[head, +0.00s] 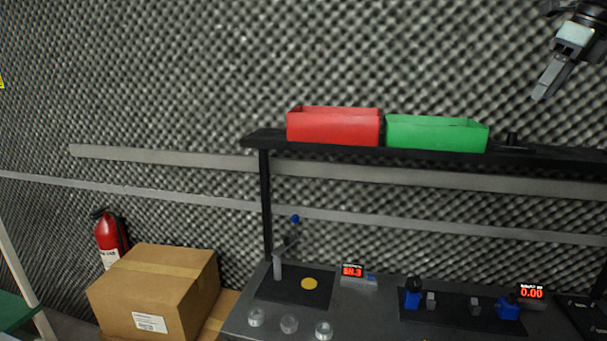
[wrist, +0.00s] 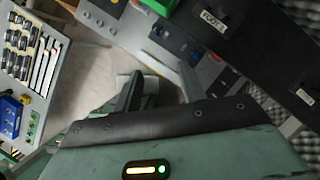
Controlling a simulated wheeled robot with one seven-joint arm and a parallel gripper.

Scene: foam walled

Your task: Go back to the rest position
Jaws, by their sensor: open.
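My gripper (head: 541,92) hangs in the upper right corner of the head view, pointing down and to the left. It is in the air above the level of the black shelf, with nothing seen between its fingers. In the wrist view my gripper's two dark fingers (wrist: 160,90) stand apart, with floor and a bench edge beyond them. The frames show no marker for the rest position.
A black shelf (head: 340,149) holds a red bin (head: 334,128) and a green bin (head: 436,134). Below, a dark bench (head: 375,318) carries small devices and glass dishes (head: 289,324). A cardboard box (head: 150,290) and fire extinguisher (head: 109,235) stand left. A tool panel (wrist: 38,65) shows in the wrist view.

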